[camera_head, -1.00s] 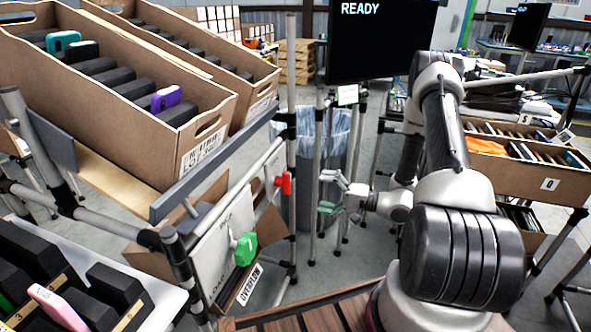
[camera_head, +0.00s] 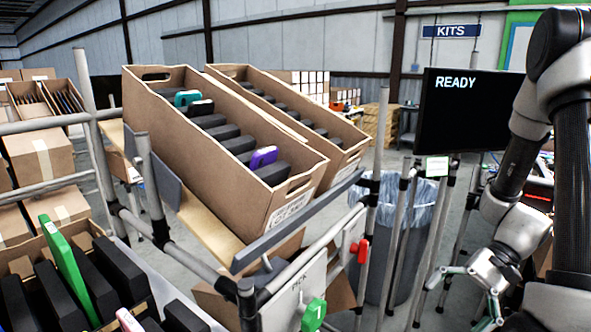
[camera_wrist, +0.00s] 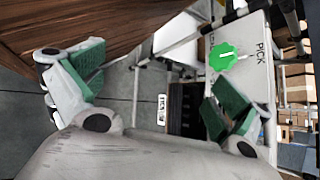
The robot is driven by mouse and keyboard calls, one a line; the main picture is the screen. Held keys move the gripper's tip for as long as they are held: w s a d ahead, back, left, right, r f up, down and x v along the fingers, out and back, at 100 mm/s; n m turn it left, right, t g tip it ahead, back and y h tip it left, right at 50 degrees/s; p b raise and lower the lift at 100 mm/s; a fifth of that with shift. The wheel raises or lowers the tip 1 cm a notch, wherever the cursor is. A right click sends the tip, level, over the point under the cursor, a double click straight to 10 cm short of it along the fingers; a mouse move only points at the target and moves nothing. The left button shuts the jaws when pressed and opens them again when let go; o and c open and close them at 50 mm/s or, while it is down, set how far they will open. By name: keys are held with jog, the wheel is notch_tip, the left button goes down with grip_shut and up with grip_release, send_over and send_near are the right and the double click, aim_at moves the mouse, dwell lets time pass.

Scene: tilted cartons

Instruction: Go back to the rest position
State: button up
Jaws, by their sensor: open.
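My gripper (camera_head: 468,283) is at the lower right in the head view, below the dark monitor. Its green-padded fingers stand wide apart with nothing between them. In the wrist view my gripper (camera_wrist: 150,95) is also open and empty, with grey floor beyond the gap. My arm rises along the right edge of the head view.
A tilted carton (camera_head: 173,135) of dark cases, with one purple and one teal case, rests on a metal-tube rack. A second carton (camera_head: 350,143) stands behind it. A green knob (camera_head: 313,315), a red handle (camera_head: 361,251) and a lined bin (camera_head: 399,240) are left of my gripper.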

jog(key=s+d+r+n+t+h, duration=0.1)
jog(key=s+r+n+t+h, duration=0.1)
jog(key=r, duration=0.9)
jog(key=s+d+r+n+t+h, duration=0.2)
jog(key=r+n+t+h, duration=0.3)
jog(key=r, duration=0.7)
jog(key=shift+s+t+h, duration=0.5)
jog(key=shift+h, duration=0.7)
